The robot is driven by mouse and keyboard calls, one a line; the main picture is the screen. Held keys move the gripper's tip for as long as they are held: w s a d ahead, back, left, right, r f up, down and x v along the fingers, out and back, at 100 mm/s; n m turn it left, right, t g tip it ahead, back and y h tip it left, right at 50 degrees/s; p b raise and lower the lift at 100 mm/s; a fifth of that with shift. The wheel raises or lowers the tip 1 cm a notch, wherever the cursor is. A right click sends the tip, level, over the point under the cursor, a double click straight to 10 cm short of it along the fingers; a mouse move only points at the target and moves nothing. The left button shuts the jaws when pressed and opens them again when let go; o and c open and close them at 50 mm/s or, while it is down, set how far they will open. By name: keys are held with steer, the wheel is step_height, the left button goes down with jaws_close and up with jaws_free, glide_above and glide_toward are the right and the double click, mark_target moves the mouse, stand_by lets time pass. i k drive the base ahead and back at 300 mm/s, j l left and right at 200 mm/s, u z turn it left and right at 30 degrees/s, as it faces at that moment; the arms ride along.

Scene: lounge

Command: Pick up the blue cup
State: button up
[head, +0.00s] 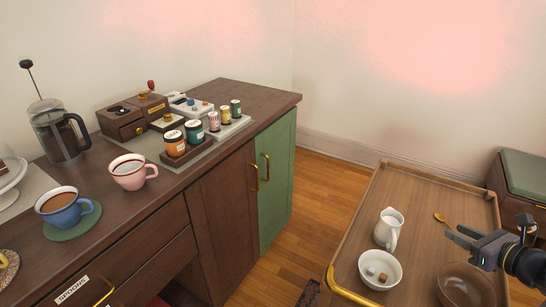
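The blue cup (64,211) holds a brown drink and stands upright on a green round coaster (81,226) on the dark wooden cabinet at the left. Its handle points right. My gripper (452,233) is at the far right, above the wooden tray cart and far from the cup. Its fingers point left and look spread apart, with nothing seen between them.
A pink cup (129,173) stands right of and behind the blue cup. A French press (61,134) and several jars are behind. The cart (367,217) holds a white jug (388,229), a white bowl (380,269) and a brown bowl (466,288). Floor (321,194) shows between cabinet and cart.

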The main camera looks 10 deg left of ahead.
mark_target(60, 207)
steer(key=l+u, duration=0.15)
steer(key=u, duration=2.05)
